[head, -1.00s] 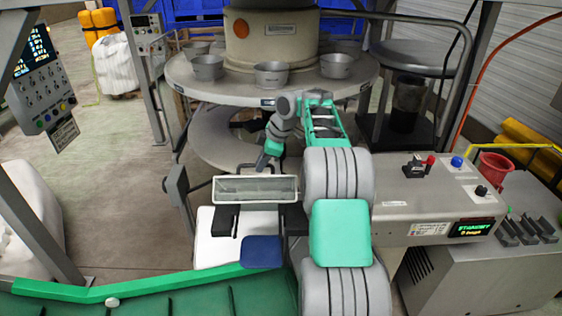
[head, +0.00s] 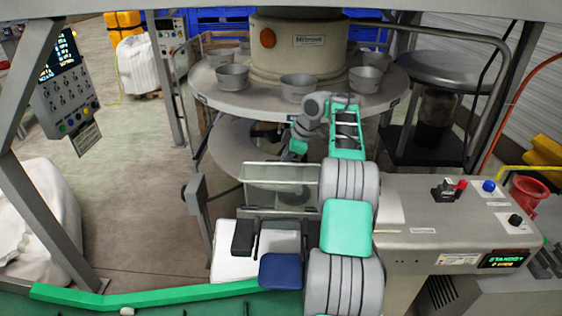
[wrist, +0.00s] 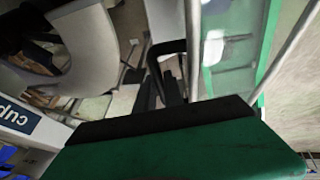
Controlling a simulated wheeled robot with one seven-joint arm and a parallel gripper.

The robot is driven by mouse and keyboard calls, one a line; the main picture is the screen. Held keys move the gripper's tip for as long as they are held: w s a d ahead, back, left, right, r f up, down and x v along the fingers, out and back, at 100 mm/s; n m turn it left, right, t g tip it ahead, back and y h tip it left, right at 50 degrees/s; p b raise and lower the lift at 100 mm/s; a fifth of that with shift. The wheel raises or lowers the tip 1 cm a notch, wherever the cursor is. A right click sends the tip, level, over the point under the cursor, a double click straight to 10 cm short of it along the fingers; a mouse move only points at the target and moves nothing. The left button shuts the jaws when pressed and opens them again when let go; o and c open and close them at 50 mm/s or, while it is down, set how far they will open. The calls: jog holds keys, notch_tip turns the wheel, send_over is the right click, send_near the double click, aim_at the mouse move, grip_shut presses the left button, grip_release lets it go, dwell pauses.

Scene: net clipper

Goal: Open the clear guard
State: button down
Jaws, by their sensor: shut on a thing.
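The clear guard (head: 262,174) is a see-through panel in a pale frame, left of my arm in the head view. Its upper part stands tilted up above the lower box. In the wrist view the guard (wrist: 228,50) is the greenish clear pane at the right. A black bar handle (wrist: 164,47) is beside it. My gripper (wrist: 166,88) has its dark fingers closed at the lower leg of this handle. In the head view my gripper (head: 288,157) is at the far edge of the guard, and its fingertips are mostly hidden.
A round table with metal cups (head: 232,77) stands behind the guard. A grey control box (head: 425,222) with knobs and a green display is to the right. A metal post (head: 197,212) stands left of the guard. Open floor (head: 120,180) lies further left.

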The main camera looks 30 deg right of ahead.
jog(key=shift+r, duration=0.1)
jog(key=c, duration=1.5)
grip_release()
jog(key=shift+s+d, duration=0.1)
jog(key=shift+d, duration=0.1)
jog(key=shift+o, duration=0.2)
